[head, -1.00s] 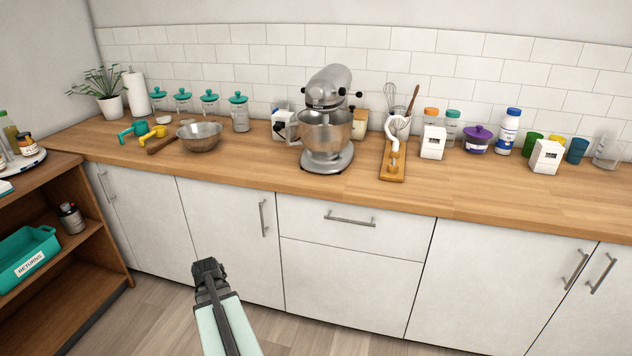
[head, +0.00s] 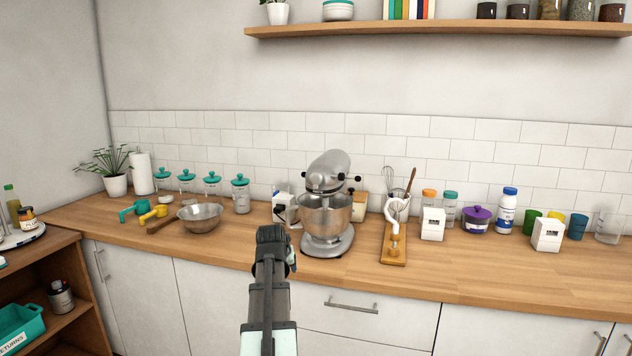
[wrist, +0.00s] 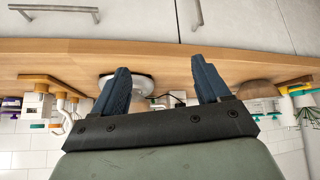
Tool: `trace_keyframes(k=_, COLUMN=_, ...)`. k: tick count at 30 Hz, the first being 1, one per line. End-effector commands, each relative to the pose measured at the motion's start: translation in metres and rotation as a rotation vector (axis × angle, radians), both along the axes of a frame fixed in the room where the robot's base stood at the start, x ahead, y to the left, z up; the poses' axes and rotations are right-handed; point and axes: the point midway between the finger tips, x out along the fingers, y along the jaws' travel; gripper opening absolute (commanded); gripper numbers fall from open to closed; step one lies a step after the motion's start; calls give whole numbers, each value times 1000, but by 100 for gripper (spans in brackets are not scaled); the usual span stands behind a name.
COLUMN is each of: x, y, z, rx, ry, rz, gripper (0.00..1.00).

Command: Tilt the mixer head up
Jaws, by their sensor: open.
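The silver stand mixer (head: 327,175) stands on the wooden counter at mid-picture in the head view. Its rounded head sits above the steel bowl (head: 325,219) and looks slanted; I cannot tell its exact tilt. My gripper (head: 272,238) is in front of the counter, left of the mixer base and apart from the mixer head. In the wrist view my gripper (wrist: 160,64) has its two dark fingers spread wide with nothing between them. The wrist picture is upside down. The mixer's pale base (wrist: 145,84) shows partly behind the left finger there.
A white carton (head: 284,208) stands just left of the mixer. A wooden stand with a white hook (head: 394,247) is to its right. A metal pan (head: 200,218) lies farther left. A shelf (head: 450,27) hangs above. The counter's front strip is mostly clear.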

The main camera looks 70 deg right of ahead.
Motion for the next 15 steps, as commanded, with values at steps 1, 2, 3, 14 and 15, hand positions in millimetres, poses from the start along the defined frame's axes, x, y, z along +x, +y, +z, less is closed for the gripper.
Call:
trace_keyframes(k=1, x=-11, y=-11, z=24, rx=-34, ry=-11, rz=-23, gripper=76)
trace_keyframes(k=2, x=-16, y=-15, z=37, rx=-53, ry=-17, rz=-34, gripper=76)
trace_keyframes(k=3, x=-23, y=-21, z=53, rx=-76, ry=-24, rz=-50, gripper=76)
trace_keyframes(k=14, x=-60, y=-48, z=193, rx=-284, ry=-94, rz=-155, gripper=76)
trace_keyframes(k=15, x=-61, y=-50, z=207, rx=-306, ry=-104, rz=-162, gripper=76)
